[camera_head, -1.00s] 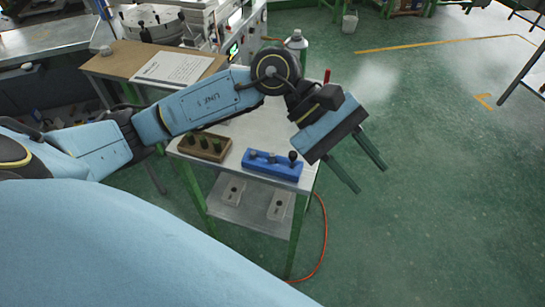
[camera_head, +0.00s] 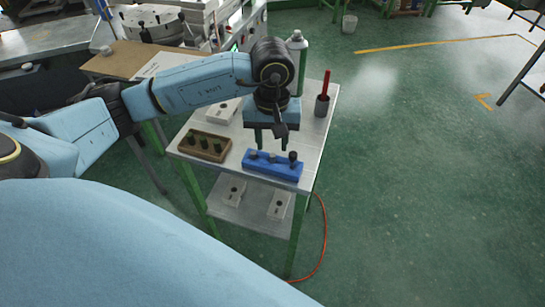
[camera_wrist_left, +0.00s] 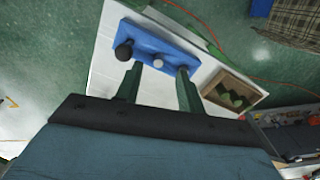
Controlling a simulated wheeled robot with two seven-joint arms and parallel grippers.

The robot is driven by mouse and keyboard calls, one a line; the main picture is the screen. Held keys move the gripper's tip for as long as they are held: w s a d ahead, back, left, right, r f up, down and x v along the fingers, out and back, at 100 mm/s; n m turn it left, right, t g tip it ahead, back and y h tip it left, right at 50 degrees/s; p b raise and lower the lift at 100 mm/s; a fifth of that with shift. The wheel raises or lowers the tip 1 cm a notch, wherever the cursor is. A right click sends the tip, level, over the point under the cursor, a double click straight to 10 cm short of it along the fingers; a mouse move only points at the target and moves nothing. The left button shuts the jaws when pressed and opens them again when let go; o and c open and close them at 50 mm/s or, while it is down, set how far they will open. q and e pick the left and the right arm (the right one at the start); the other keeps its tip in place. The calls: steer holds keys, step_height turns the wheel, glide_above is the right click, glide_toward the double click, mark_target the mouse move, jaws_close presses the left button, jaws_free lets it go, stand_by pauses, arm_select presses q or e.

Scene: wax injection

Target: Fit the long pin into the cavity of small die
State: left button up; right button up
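A blue holder (camera_head: 262,168) lies near the front edge of the small table. It bears a dark round-knobbed pin (camera_head: 293,158) and two shorter grey pins, one of them at the middle (camera_head: 272,157). I cannot tell which is the long pin. My left gripper (camera_head: 271,146) points down, open and empty, just above and behind the holder. In the left wrist view its fingers (camera_wrist_left: 160,72) straddle the middle grey-topped pin, and the dark knob (camera_wrist_left: 123,51) is outside them. A pale die block (camera_head: 222,112) lies on the table behind the brown tray. My right gripper is out of view.
A brown tray (camera_head: 204,154) with several green pieces sits left of the blue holder. A dark cup (camera_head: 321,106) with a red tool and a white bottle (camera_head: 297,50) stand at the back. More pale blocks lie on the lower shelf (camera_head: 252,205).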

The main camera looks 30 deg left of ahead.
mark_target(273, 154)
arm_select(q)
steer(key=f, duration=0.5)
steer(key=shift+w+a+f+p, duration=0.1)
steer(key=shift+w+f+p, duration=0.15)
steer(key=shift+f+p, duration=0.1)
steer(key=shift+c, duration=0.2)
steer(key=shift+r, duration=0.1)
jaws_close()
